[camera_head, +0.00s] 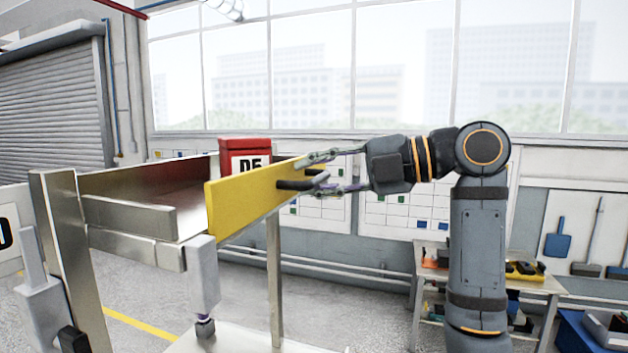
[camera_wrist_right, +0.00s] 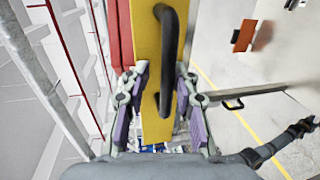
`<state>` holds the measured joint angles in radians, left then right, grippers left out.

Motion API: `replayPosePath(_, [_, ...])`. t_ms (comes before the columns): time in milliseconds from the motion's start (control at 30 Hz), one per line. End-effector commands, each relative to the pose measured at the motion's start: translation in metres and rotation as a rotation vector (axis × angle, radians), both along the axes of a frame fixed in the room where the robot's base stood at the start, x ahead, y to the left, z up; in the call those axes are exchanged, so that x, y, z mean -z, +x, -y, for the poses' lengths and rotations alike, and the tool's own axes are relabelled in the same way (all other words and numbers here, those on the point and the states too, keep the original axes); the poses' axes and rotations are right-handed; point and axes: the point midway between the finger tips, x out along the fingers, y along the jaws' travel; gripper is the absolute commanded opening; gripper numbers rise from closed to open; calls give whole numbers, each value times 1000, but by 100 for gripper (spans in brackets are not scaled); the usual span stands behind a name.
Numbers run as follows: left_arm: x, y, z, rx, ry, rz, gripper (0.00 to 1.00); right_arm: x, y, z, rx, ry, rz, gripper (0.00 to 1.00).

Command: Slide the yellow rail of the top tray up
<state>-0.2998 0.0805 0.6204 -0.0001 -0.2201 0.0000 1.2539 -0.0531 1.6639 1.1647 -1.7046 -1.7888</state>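The yellow rail (camera_head: 250,197) is a flat upright board at the right front side of the metal top tray (camera_head: 130,216). A black bar handle (camera_head: 303,181) sits on the rail's face, and it also shows in the right wrist view (camera_wrist_right: 170,55). My right gripper (camera_head: 322,173) is at the rail's right end, one finger above and one below the handle in the head view. In the right wrist view its fingers (camera_wrist_right: 160,108) are spread on both sides of the yellow rail (camera_wrist_right: 150,122). Firm contact is not clear.
A red box with a white label (camera_head: 245,158) stands behind the tray. Metal posts (camera_head: 275,280) support the frame. A workbench (camera_head: 535,283) with tools stands at the back right, and windows line the wall. Open floor with a yellow line (camera_head: 140,325) lies below.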

Motion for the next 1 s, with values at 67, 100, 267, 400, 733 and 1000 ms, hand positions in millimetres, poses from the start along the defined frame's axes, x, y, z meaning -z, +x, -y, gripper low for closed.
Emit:
replayPosePath(67, [0, 0, 0, 0, 0, 0, 40, 1, 0, 0, -1, -2, -2, 34])
replayPosePath(100, [0, 0, 0, 0, 0, 0, 40, 1, 0, 0, -1, -1, -3, 34])
replayPosePath(267, [0, -1, -1, 0, 1, -1, 40, 2, 0, 0, -1, -3, -4, 34])
replayPosePath(400, [1, -1, -1, 0, 1, -1, 40, 1, -2, 11, 2, -4, -3, 34])
replayPosePath(733, [1, -1, 0, 0, 0, -1, 40, -15, -25, 83, 6, -4, -3, 34])
replayPosePath(1000, [1, 0, 0, 0, 0, 0, 40, -23, -36, 113, 1, -1, -2, 34])
